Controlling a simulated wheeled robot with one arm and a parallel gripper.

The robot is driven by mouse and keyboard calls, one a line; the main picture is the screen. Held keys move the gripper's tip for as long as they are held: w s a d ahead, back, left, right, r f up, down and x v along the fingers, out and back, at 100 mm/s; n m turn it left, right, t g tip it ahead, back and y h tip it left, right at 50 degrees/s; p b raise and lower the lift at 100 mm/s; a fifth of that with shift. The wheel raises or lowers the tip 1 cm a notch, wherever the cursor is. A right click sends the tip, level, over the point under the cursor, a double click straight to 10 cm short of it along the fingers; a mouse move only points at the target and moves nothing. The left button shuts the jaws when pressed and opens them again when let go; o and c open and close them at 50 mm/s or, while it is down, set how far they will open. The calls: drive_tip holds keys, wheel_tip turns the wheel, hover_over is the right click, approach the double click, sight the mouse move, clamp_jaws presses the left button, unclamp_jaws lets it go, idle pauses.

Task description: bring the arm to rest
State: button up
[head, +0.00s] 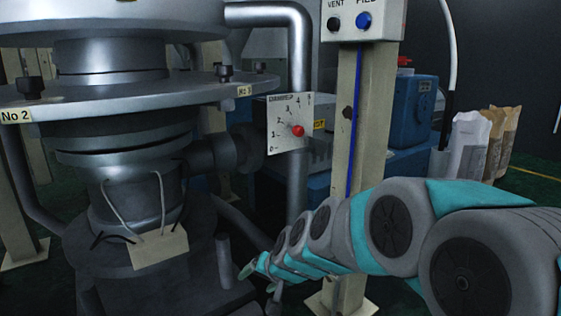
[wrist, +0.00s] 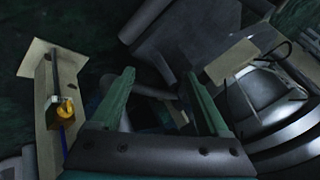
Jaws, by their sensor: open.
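My arm (head: 390,230), grey with teal bands, reaches from the lower right of the head view towards the base of the machine. My gripper (wrist: 160,85) shows in the wrist view with its two green fingers spread wide apart. Nothing is held between them. In the head view the gripper end (head: 255,270) is small and partly hidden by my own arm links. It is in front of the dark lower part of the machine, left of the cream post (head: 350,140).
The machine's round metal body (head: 110,100) fills the left. A damper plate (head: 290,123) with a red knob is behind my arm. A box with two buttons (head: 360,20) tops the post. Blue equipment (head: 412,110) and paper sacks (head: 490,135) stand right. A yellow-and-brass item (wrist: 62,108) is by the post.

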drive_tip(key=s+d+f+n+g+h, duration=0.1)
drive_tip(key=s+d+g+h, duration=0.15)
drive_tip(key=s+d, duration=0.65)
drive_tip(key=s+d+g+h, duration=0.1)
drive_tip(key=s+d+g, duration=0.25)
drive_tip(key=s, duration=0.95)
drive_tip(key=s+d+f+n+g+h, duration=0.1)
drive_tip(key=s+d+g, duration=0.1)
drive_tip(key=s+d, duration=0.7)
wheel_tip(320, 180, up, 14)
drive_tip(key=s+a+p, duration=0.1)
drive_tip(key=s+p, duration=0.1)
drive_tip(key=p, duration=1.1)
drive_tip(key=shift+s+a+p, duration=0.25)
drive_tip(key=shift+p, duration=0.1)
